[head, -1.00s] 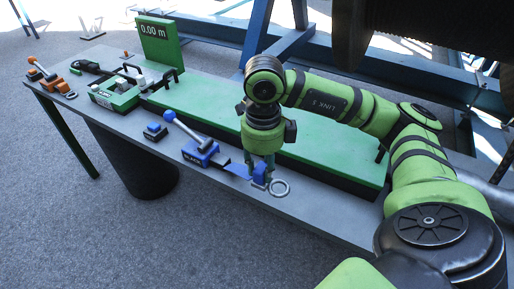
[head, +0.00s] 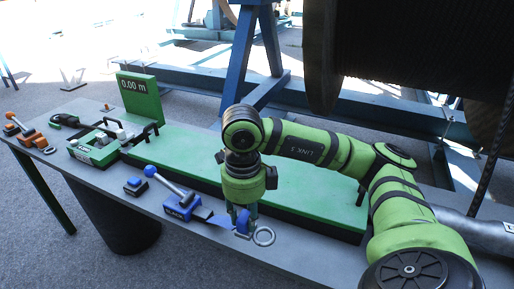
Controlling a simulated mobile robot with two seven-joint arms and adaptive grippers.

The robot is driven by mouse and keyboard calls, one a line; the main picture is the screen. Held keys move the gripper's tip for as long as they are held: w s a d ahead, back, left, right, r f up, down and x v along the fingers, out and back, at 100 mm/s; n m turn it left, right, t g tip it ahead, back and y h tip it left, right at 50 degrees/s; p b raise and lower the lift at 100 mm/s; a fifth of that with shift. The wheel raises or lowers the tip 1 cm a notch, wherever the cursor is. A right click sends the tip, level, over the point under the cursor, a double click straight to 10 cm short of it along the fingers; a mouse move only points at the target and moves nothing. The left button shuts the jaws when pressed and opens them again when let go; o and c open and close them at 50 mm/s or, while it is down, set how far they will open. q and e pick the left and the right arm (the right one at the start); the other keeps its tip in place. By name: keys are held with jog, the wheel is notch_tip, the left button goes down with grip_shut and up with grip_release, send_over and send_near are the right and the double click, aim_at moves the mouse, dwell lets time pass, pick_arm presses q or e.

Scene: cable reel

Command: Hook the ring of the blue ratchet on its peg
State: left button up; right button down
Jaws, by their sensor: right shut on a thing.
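The blue ratchet (head: 181,207) lies on the grey table near its front edge, with its blue-knobbed lever slanting up to the left. A blue strap runs right from it to a blue end piece (head: 243,224) with a grey metal ring (head: 264,236). My right gripper (head: 243,219) points down and is shut on the blue end piece beside the ring. The ring sits just right of the fingers, at about table height; I cannot tell whether it touches the table. The ring's peg is not clearly seen. My left gripper is not in view.
A green box (head: 95,149) and an orange ratchet (head: 24,135) are on the table's left part. A small blue block (head: 136,186) is left of the blue ratchet. A long green bed (head: 290,196) lies behind my gripper. A large dark reel (head: 420,50) looms at upper right.

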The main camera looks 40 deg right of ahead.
jog(key=shift+r+p, duration=1.75)
jog(key=shift+r, duration=1.05)
